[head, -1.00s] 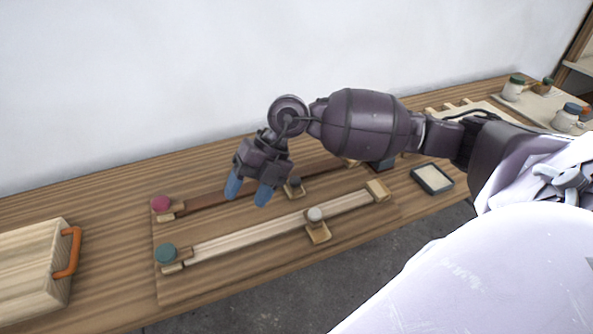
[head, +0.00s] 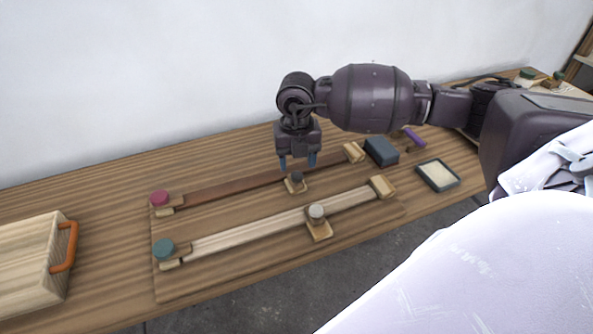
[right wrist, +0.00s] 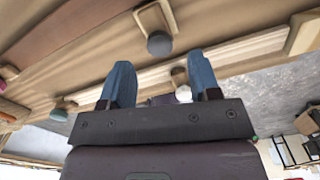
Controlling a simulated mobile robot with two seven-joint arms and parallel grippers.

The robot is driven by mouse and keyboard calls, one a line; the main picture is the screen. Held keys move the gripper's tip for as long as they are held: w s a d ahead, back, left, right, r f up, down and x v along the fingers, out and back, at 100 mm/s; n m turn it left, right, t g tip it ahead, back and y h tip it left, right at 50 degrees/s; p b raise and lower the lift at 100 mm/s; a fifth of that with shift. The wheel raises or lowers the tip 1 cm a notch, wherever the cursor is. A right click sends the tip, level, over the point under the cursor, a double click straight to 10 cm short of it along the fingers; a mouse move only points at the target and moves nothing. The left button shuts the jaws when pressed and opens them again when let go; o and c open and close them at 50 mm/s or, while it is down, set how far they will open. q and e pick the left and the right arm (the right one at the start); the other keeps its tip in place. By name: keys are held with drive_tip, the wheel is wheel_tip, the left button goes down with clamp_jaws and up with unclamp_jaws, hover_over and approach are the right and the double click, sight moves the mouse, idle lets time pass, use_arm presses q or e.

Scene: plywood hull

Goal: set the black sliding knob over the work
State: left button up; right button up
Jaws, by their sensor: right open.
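The black sliding knob (head: 297,177) stands on a small light-wood block at the front side of the far, dark brown strip (head: 235,186), right of its middle. In the right wrist view the black knob (right wrist: 159,44) shows just beyond the fingertips, between their lines. My right gripper (head: 297,164) is open, blue fingers pointing down, just above and behind the knob; it also shows in the right wrist view (right wrist: 161,64). Nothing is between its fingers. I cannot tell whether a finger touches the knob. My left gripper is not in view.
A paler strip (head: 250,231) with a grey-white knob (head: 317,211) lies nearer. Red (head: 160,198) and teal (head: 164,249) knobs sit at the left ends. A dark block (head: 381,151) and shallow tray (head: 438,175) are right; a wooden case (head: 30,262) is left.

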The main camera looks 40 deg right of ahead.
sight(297, 174)
drive_tip(key=shift+f, duration=1.85)
clamp_jaws()
